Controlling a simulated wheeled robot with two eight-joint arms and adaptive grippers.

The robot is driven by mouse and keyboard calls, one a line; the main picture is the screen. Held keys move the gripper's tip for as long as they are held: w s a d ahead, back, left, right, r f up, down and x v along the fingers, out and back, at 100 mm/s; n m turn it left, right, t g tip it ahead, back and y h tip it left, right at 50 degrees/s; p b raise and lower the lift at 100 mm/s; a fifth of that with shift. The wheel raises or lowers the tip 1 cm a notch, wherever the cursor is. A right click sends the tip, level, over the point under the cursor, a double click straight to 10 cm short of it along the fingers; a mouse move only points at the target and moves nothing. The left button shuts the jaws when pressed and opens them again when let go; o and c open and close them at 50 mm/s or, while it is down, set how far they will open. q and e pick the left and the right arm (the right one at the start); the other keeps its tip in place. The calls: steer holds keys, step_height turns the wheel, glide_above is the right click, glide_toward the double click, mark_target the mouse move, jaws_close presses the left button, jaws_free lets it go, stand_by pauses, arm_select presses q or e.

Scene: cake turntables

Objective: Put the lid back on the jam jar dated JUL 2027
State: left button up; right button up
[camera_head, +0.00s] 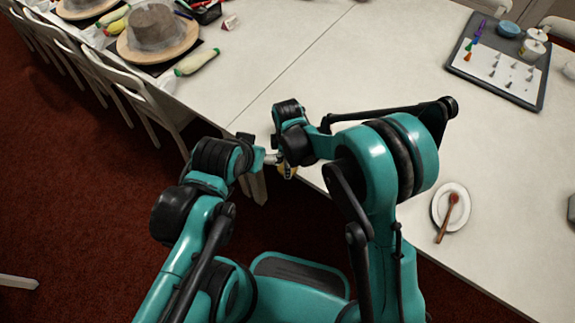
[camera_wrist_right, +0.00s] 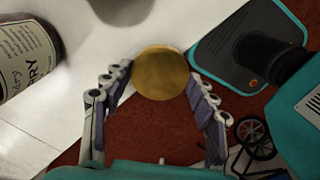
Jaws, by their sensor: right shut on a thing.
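In the right wrist view, a round gold lid (camera_wrist_right: 161,72) sits between the fingertips of my right gripper (camera_wrist_right: 158,80), which is shut on it. In the head view my right gripper (camera_head: 285,167) points down at the table's near edge, with a bit of the lid (camera_head: 289,173) showing. A dark jar with a cream label (camera_wrist_right: 28,55) shows at the left of the right wrist view, apart from the lid. Its label ends in "RY"; no date is readable. My left gripper (camera_head: 268,157) is close beside the right one, its fingers mostly hidden.
A white saucer with a wooden spoon (camera_head: 440,220) lies at the right. A dark tray (camera_head: 465,55) with piping tips stands at the far right. Cake turntables (camera_head: 190,38) and piping bags are at the upper left. The middle of the white table (camera_head: 350,75) is clear.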

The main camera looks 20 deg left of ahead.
steer(key=shift+r, duration=0.45)
steer(key=r, duration=0.1)
steer(key=r+p, duration=0.2)
steer(key=r, duration=0.1)
steer(key=shift+d, duration=0.25)
arm_select(q)
step_height(320, 180, up, 6)
steer(key=p, duration=0.3)
steer(key=shift+f, duration=0.2)
arm_select(e)
steer(key=s+d+r, duration=0.4)
steer(key=d+r, duration=0.2)
steer(key=d, duration=0.4)
steer(key=shift+d, duration=0.2)
arm_select(q)
steer(key=shift+o, duration=0.4)
arm_select(e)
steer(key=shift+s, duration=0.1)
steer(key=shift+d, duration=0.1)
